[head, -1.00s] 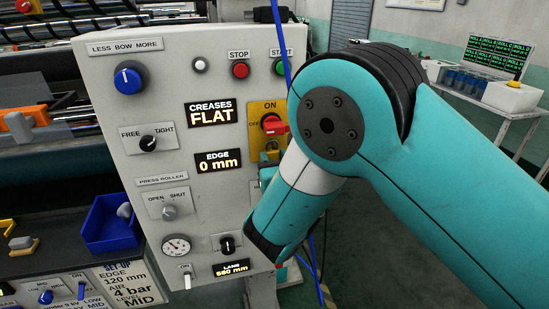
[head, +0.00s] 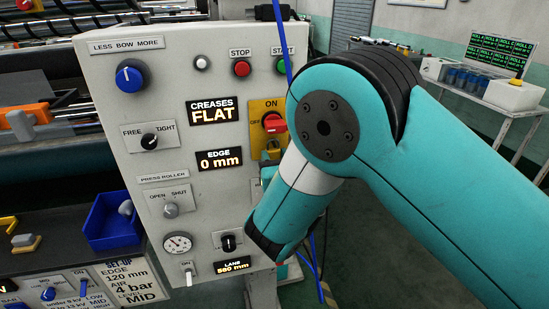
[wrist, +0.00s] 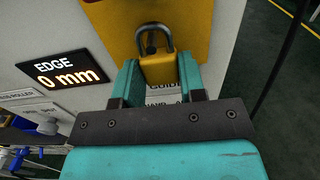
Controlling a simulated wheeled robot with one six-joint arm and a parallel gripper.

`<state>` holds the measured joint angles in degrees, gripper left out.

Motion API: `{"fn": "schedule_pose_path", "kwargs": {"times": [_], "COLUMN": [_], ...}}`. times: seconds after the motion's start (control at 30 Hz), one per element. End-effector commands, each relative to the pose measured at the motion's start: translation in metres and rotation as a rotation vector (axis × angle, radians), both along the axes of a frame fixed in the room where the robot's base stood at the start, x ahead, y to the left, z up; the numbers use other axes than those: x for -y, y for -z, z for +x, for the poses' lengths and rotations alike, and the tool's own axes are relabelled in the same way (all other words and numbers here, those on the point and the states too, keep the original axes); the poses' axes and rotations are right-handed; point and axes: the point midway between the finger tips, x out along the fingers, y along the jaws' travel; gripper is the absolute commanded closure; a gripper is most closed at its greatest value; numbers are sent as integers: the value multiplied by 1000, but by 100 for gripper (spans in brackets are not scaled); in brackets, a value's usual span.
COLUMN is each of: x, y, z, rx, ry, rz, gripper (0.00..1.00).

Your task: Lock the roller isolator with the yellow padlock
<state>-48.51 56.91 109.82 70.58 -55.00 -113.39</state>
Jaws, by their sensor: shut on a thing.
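The roller isolator is a yellow plate (head: 258,107) marked ON and OFF on the grey panel, with a red handle (head: 274,123). The handle's end points left, towards OFF. The yellow padlock (wrist: 158,68) is upright against the lower part of the plate, its grey shackle on top; it also shows below the handle in the head view (head: 271,152). My gripper (wrist: 158,78) is shut on the padlock body, one teal finger on each side. I cannot tell whether the shackle passes through a hole. My arm hides the gripper in the head view.
The grey panel (head: 110,100) carries knobs, buttons and displays left of the isolator. A blue cable (head: 285,40) hangs along its right edge, near my arm. A blue bin (head: 110,225) stands at lower left. Open floor lies to the right.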

Motion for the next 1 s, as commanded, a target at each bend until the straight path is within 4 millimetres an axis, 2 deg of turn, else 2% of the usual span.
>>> {"fn": "schedule_pose_path", "kwargs": {"times": [0.03, 0.13, 0.17, 0.43, 0.53, 0.67, 0.8, 1.0], "x": [1, 1, 0, 0, 1, 6, 15, 22], "y": [2, 1, 1, 1, 4, 7, 10, 9], "z": [0, 0, 0, -1, -8, -27, -57, -82], "rx": [-3, -3, -3, -2, -3, -3, -1, 0], "ry": [2, 1, 1, -1, -2, -4, -4, -3], "rz": [-2, -2, -2, -2, -3, -5, -3, 2], "gripper": [58, 35, 33, 33, 33, 33, 33, 33]}}
